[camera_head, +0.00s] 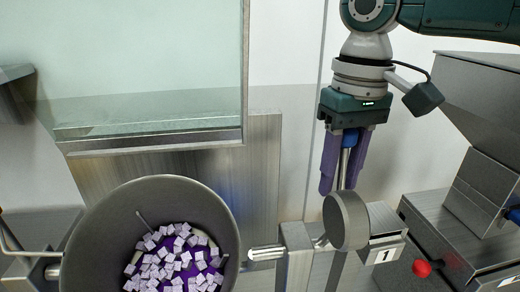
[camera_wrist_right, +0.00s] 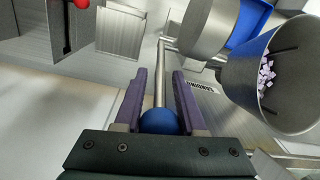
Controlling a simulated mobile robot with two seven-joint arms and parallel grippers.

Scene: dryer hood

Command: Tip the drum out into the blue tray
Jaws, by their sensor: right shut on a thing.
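The grey drum (camera_head: 85,245) is at the lower left of the head view, its mouth facing up towards the camera. Pale cubes (camera_head: 175,262) lie on its purple inside. The drum also shows in the wrist view (camera_wrist_right: 237,85). A crank disc (camera_head: 348,222) sits right of the drum on its axle. My right gripper (camera_head: 342,180) is shut on the blue knob (camera_wrist_right: 160,122) of the crank's metal lever (camera_wrist_right: 161,75), which stands up from the disc. The blue tray (camera_wrist_right: 250,25) shows partly beyond the drum in the wrist view. My left gripper is not in view.
A glass sash (camera_head: 150,60) hangs behind and above the drum. A bracket post (camera_head: 297,250) carries the axle between drum and disc. A plate marked 1 (camera_head: 385,254), a red knob (camera_head: 421,268) and grey machine housings (camera_head: 485,185) stand at the right.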

